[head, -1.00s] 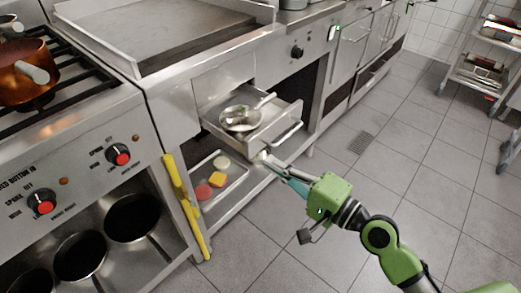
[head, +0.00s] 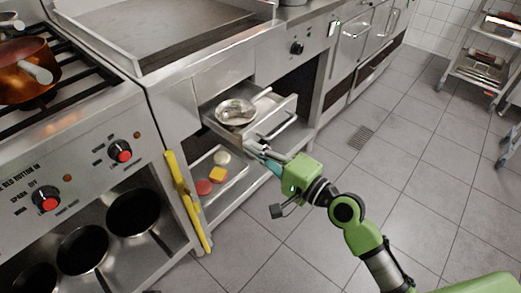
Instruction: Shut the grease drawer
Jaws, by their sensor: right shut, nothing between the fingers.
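The grease drawer (head: 284,108) stands partly open below the griddle, a shallow metal drawer with a bar handle on its front. A small metal pan (head: 236,112) sits inside it, its handle pointing to the back right. My right gripper (head: 256,156) is shut and empty, at the lower front of the drawer near its left corner. Its fingertips are small and partly hidden, so I cannot tell whether they touch the drawer front. My left gripper is not in view.
A tray (head: 236,184) with several food pieces lies on the shelf below the drawer. A stove with a copper pot (head: 22,70) is at the left.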

